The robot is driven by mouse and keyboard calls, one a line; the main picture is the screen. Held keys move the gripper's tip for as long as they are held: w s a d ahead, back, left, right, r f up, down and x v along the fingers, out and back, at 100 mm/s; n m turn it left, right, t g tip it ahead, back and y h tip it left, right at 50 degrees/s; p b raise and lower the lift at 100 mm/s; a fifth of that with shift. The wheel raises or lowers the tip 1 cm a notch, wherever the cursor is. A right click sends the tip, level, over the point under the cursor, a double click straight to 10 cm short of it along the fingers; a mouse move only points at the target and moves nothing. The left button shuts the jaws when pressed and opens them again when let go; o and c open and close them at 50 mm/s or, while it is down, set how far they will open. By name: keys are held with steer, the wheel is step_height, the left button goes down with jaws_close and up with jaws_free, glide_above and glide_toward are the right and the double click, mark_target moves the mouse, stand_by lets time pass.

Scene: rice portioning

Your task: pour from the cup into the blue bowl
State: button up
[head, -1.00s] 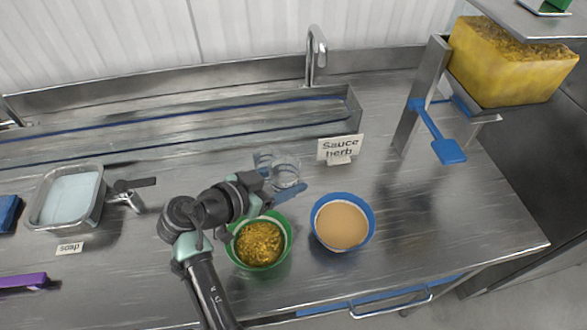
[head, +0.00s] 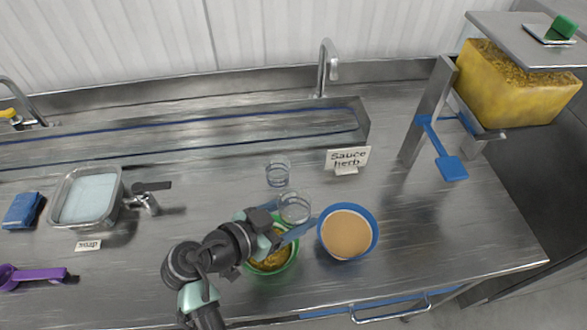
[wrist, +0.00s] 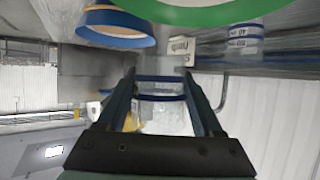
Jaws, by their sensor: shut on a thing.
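My gripper (head: 293,228) is shut on a clear cup (head: 295,207), which has blue rings and also shows between the fingers in the wrist view (wrist: 160,98). The cup is above the counter, just left of the blue bowl's rim and behind the green bowl. Its exact tilt and its contents are hard to tell. The blue bowl (head: 373,242) stands on the counter with a smooth tan filling up near the rim. Part of it shows at the upper left of the wrist view (wrist: 118,35).
A green bowl (head: 290,264) of yellow grains sits partly under my gripper. A second clear cup (head: 278,174) stands behind the held one, near the sauce herb sign (head: 347,158). A dispenser with a blue lever (head: 450,166) is at the right. The counter right of the blue bowl is clear.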

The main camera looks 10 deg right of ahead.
steer(key=shift+s+a+r+p, duration=0.1)
steer(key=shift+s+r+p, duration=0.2)
steer(key=shift+s, duration=0.55)
steer(key=shift+s+a+r+p, duration=0.15)
steer(key=shift+s+p, duration=0.15)
steer(key=shift+s, duration=0.6)
steer(key=shift+s+d+r+p, duration=0.1)
steer(key=shift+s+r+p, duration=0.2)
steer(key=shift+s, duration=0.55)
steer(key=shift+f, duration=0.1)
